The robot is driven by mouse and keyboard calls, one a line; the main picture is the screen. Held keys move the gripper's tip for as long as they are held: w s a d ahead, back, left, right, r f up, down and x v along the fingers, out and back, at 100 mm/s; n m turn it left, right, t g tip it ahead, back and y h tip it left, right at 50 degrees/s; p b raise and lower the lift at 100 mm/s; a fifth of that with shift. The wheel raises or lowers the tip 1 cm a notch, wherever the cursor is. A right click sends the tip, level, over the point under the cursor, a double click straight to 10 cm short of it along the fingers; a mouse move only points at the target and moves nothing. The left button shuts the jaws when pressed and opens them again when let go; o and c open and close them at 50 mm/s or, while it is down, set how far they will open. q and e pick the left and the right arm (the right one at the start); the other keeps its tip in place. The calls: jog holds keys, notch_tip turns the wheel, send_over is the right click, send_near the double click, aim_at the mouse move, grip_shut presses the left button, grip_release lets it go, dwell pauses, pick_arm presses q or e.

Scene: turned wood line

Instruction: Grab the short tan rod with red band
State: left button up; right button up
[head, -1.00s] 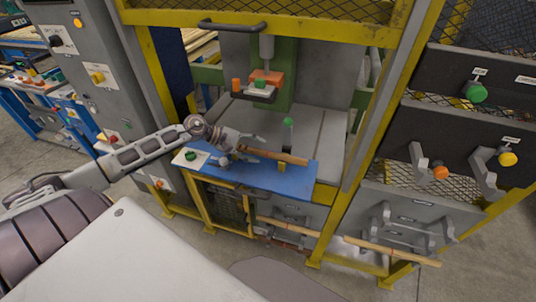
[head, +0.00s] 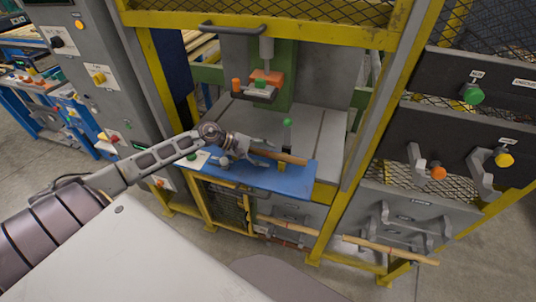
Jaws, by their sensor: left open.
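A tan rod (head: 292,158) lies on the blue mat (head: 301,181) of the machine's table, its left part hidden by my gripper. I cannot make out a red band on it. My left gripper (head: 274,151) is open at the rod's left part, its fingers pointing right; I cannot tell whether they touch it. Another tan rod (head: 290,225) lies low under the table, with something reddish just below it. A longer tan rod (head: 390,250) rests low on the right rack. My right gripper is out of view.
Yellow posts (head: 368,130) frame the machine opening on both sides. An orange and green tool head (head: 265,83) hangs above the table. A green ball knob (head: 287,122) stands behind the rod. The grey machine bed (head: 318,125) behind is mostly clear.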

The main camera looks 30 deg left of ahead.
aim_at(264, 154)
pick_arm(q)
jog(key=shift+s, duration=0.1)
jog(key=c, duration=1.2)
jog(key=shift+f, duration=0.1)
jog(key=shift+c, duration=0.2)
jog(key=shift+r+p, duration=0.6)
jog(key=shift+r, duration=1)
grip_shut()
jog(key=shift+s+r, duration=0.1)
jog(key=shift+r, duration=0.2)
jog(key=shift+s+d+r+p, duration=0.1)
jog(key=shift+s+d+p, duration=0.15)
jog(key=shift+s+p, duration=0.6)
jog(key=shift+s+d+f+p, duration=0.1)
jog(key=shift+s+d+p, duration=0.15)
jog(key=shift+s+p, duration=0.6)
jog(key=shift+s+d+r+p, duration=0.1)
jog(key=shift+s+d+p, duration=0.15)
jog(key=shift+s+p, duration=0.6)
jog(key=shift+s+d+b, duration=0.15)
jog(key=shift+s+b, duration=0.2)
jog(key=shift+s, duration=0.55)
jog(key=s+d, duration=0.2)
jog(key=s, duration=0.8)
jog(key=shift+d, duration=0.2)
